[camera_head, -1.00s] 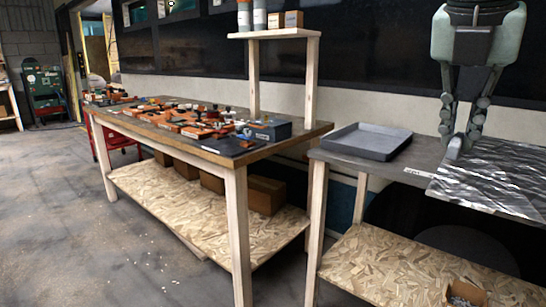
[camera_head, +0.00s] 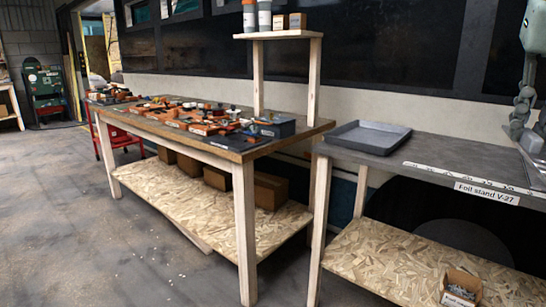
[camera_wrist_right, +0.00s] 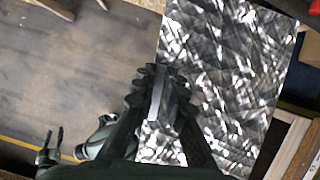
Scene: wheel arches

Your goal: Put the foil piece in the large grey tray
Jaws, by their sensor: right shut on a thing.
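The foil piece is a crinkled, shiny silver sheet (camera_wrist_right: 245,70) that fills much of the right wrist view. My right gripper (camera_wrist_right: 158,92) is shut on its left edge. In the head view, my right gripper (camera_head: 526,138) is at the right edge, partly cut off, over the right end of the grey table; the foil is almost wholly out of that view. The large grey tray (camera_head: 349,143) is shallow and empty, on the table's left end, well left of the gripper. My left gripper (camera_wrist_right: 50,148) shows small at the lower left of the wrist view, its fingers apart.
The grey table (camera_head: 440,152) has clear room between the tray and my right gripper. A label reading "Foil stand V-27" (camera_head: 487,192) is on its front edge. A workbench (camera_head: 238,148) crowded with orange parts stands left. A small carton (camera_head: 462,286) sits on the lower shelf.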

